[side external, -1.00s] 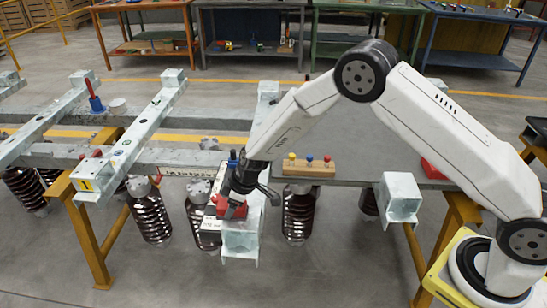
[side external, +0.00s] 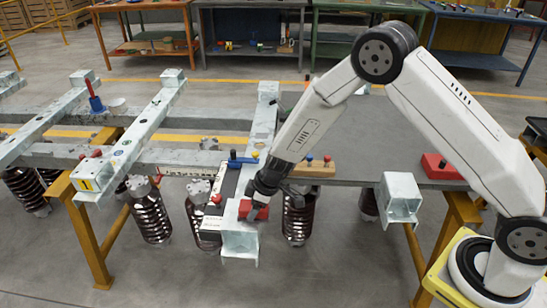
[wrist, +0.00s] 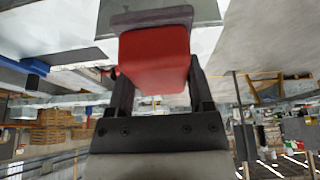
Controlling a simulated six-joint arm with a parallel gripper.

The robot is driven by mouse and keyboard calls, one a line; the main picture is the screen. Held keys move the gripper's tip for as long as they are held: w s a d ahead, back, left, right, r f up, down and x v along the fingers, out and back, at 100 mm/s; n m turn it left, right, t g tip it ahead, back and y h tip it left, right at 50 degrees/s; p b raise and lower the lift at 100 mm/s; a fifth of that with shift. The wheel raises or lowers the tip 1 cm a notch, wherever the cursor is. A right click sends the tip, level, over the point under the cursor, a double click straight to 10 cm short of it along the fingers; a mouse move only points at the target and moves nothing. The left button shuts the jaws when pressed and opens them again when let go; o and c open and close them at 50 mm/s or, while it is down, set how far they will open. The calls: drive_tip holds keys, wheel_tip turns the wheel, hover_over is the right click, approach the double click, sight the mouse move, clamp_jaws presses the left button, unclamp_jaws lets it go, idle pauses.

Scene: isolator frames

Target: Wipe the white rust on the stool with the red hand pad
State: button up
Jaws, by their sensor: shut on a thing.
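The red hand pad (side external: 250,212) is in my gripper (side external: 262,198), whose fingers are shut on its sides. In the wrist view the red pad (wrist: 158,62) sits between the two dark fingers, with a grey-purple layer on its far side. The pad is at the top of a galvanised steel stool (side external: 240,243) at the table's front edge. I cannot tell whether it touches the surface. Part of the stool top is hidden by the pad and gripper. White rust cannot be made out clearly from the mottled grey metal.
A dark plate with red and blue knobs (side external: 228,185) lies just left of my gripper. A wooden block with coloured knobs (side external: 315,170) stands behind it. Another galvanised piece (side external: 400,197) and a red box (side external: 440,168) are to the right. The grey tabletop (side external: 370,135) has free room.

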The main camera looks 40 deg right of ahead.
drive_tip(key=shift+r, duration=4.05)
drive_tip(key=shift+d, duration=0.1)
